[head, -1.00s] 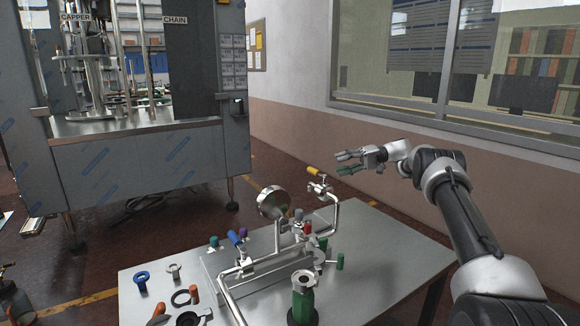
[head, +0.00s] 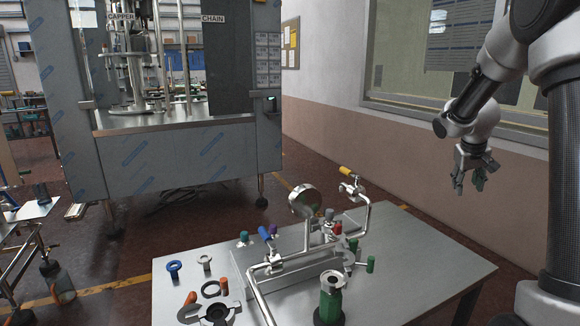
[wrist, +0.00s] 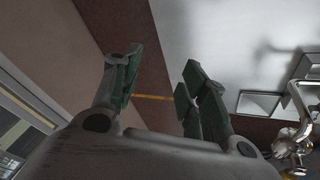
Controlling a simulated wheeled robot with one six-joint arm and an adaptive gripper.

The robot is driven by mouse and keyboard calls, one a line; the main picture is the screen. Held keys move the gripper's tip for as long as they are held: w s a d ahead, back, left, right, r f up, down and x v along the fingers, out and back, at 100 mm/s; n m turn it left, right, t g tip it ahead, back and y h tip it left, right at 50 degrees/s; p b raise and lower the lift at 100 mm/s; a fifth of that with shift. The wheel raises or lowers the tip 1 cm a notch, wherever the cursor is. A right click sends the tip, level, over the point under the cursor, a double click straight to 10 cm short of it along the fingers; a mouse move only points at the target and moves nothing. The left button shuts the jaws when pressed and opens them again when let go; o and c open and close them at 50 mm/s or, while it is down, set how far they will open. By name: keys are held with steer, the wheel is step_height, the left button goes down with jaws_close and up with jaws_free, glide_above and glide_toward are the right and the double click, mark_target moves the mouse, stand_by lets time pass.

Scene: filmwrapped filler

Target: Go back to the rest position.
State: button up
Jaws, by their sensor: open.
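My gripper (head: 470,188) hangs from my bent arm at the right of the head view, fingers pointing down. It is in the air beyond the right edge of the steel table (head: 425,262), apart from everything. In the wrist view its green-padded fingers (wrist: 155,92) are spread with nothing between them.
The table holds bent steel piping with a blue-handled valve (head: 264,233), a yellow-handled valve (head: 346,171), a round gauge (head: 304,201), a green bottle-like part (head: 330,300) and loose rings. A capper machine (head: 185,155) stands behind. A wall with a window (head: 405,85) is behind my arm.

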steer(key=s+a+r+y, duration=0.1)
steer(key=s+a, duration=0.4)
steer(key=s, duration=0.6)
steer(key=s+a+r+y, duration=0.1)
steer(key=s+a+r, duration=0.3)
steer(key=s, duration=0.8)
steer(key=s+a+r+n+y, duration=0.1)
steer(key=s+a+r, duration=0.2)
steer(key=s+a, duration=0.5)
steer(key=shift+s+r+t, duration=0.15)
steer(key=shift+s+t, duration=0.25)
steer(key=shift+s, duration=1.45)
